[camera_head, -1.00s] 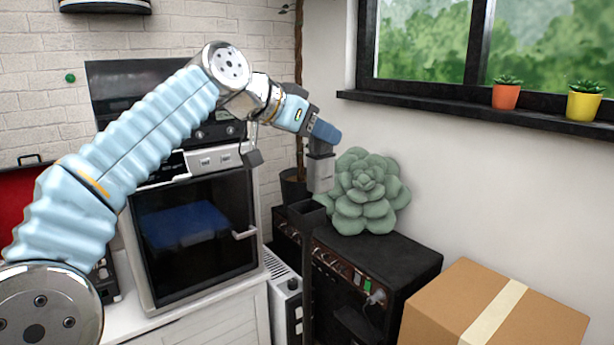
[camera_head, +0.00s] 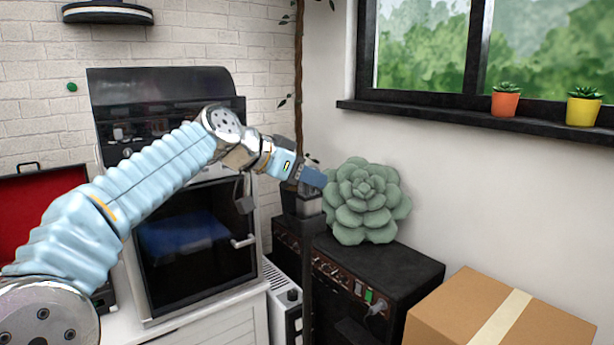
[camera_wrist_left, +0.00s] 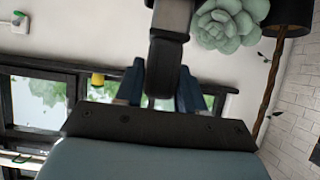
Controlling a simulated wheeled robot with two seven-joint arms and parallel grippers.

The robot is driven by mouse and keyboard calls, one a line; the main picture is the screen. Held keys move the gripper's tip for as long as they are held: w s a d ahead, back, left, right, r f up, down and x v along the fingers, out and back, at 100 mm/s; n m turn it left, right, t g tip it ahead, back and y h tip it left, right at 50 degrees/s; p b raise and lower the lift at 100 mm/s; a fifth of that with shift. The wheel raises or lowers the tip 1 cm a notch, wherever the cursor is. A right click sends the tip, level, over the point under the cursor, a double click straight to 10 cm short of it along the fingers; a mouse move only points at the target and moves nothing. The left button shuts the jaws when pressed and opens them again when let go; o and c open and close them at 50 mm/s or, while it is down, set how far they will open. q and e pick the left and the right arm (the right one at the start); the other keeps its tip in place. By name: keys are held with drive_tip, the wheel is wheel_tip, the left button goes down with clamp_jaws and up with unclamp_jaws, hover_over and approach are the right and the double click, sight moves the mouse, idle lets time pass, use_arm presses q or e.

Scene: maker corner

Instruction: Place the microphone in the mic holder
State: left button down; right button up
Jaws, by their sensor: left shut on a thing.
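My left gripper (camera_head: 313,178) has blue fingers and hangs over the top of a dark stand. In the left wrist view its blue fingers (camera_wrist_left: 160,88) are closed on a dark, rounded piece, the microphone (camera_wrist_left: 166,65). In the head view the microphone's grey block-like part (camera_head: 309,204) shows just below the fingers. The mic holder (camera_head: 304,226) is a black box-like cup on a dark upright post. The grey part is right at the holder's top; I cannot tell how far inside it is. My right gripper is in neither view.
A green succulent (camera_head: 366,203) sits on a black amplifier (camera_head: 395,262), close right of the gripper. A cardboard box (camera_head: 450,310) stands at lower right. A glass-fronted machine (camera_head: 195,240) stands behind the arm on the left. A window ledge (camera_head: 430,113) runs above.

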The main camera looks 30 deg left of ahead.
use_arm(q)
drive_tip(key=c, duration=0.7)
unclamp_jaws()
drive_tip(key=shift+r, duration=0.1)
drive_tip(key=v, duration=1.2)
drive_tip(key=shift+s, duration=0.1)
